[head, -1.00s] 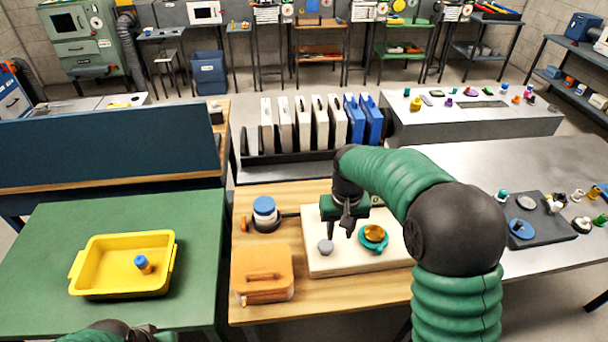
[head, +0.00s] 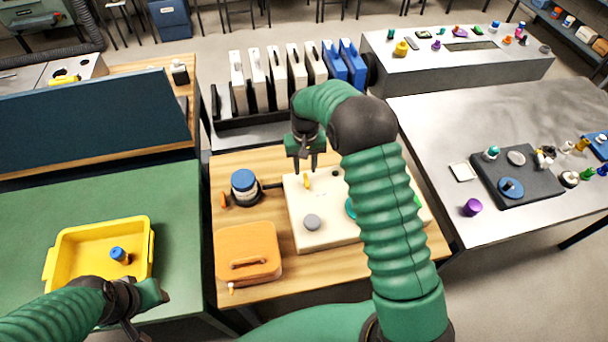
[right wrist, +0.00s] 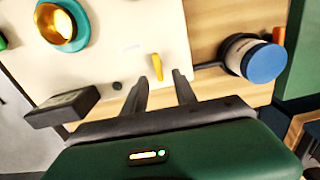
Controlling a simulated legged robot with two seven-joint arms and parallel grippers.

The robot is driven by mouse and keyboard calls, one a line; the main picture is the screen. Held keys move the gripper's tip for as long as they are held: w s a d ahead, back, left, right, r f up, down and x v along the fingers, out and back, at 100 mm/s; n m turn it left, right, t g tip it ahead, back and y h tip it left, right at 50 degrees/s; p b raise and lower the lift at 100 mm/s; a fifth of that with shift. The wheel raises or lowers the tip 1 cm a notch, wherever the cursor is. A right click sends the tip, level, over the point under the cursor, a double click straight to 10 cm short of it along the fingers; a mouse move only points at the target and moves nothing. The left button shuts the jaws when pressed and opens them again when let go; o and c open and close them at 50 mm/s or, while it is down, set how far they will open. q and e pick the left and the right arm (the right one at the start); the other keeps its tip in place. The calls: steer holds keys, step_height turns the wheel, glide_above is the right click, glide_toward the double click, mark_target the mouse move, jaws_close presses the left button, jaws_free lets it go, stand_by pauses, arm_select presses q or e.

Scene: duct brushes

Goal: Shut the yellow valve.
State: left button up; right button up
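The yellow valve shows as a small yellow lever (head: 307,181) near the far left corner of the cream panel (head: 338,222). In the right wrist view the lever (right wrist: 157,67) lies just beyond my right gripper's fingertips (right wrist: 163,84). My right gripper (head: 304,165) points down at the panel's far left edge, close to the lever. Its fingers are apart, with nothing between them; I cannot tell whether they touch the lever. My left gripper (head: 140,312) is near the bottom edge, below the yellow tray; whether it is open does not show.
A blue-capped jar (head: 245,185) stands left of the panel, with an orange case (head: 248,252) in front of it. The yellow tray (head: 62,262) sits on the green table.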

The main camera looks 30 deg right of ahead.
mark_target(307, 179)
steer(key=f, duration=0.2)
steer(key=d+f, duration=0.1)
steer(key=f, duration=0.2)
steer(key=shift+s+d, duration=0.1)
steer(key=shift+s, duration=0.05)
steer(key=shift+f, duration=0.25)
steer(key=shift+a, duration=0.65)
steer(key=c, duration=0.5)
steer(key=shift+d, duration=0.15)
steer(key=shift+c, duration=1)
steer(key=shift+d, duration=0.2)
jaws_close()
